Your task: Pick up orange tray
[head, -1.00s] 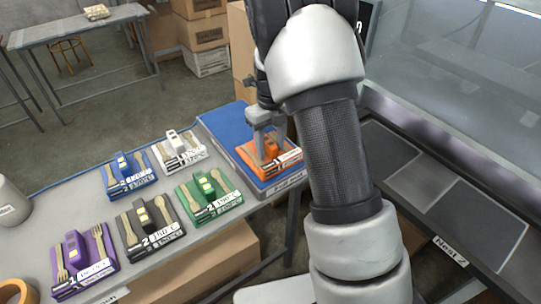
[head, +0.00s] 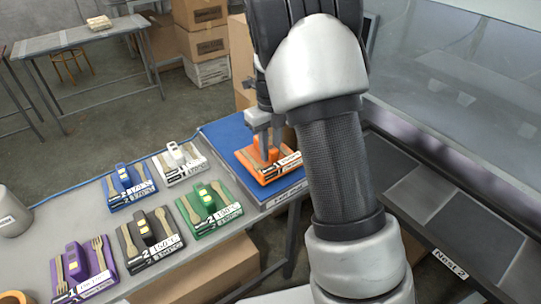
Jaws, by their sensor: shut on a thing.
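The orange tray (head: 262,173) is on the blue mat (head: 228,137) at the right end of the grey table in the head view. It has an orange handle block, a wooden utensil and a white label. My gripper (head: 264,158) reaches down from above and is shut on the tray's orange handle. I cannot tell whether the tray's underside touches the mat. My arm covers the area just right of the tray.
White (head: 181,167), blue (head: 119,192), green (head: 220,217), black (head: 137,257) and purple (head: 95,283) trays stand close by on the table. A press bed with dark panels (head: 395,178) lies right of my arm. Boxes (head: 207,42) stand behind.

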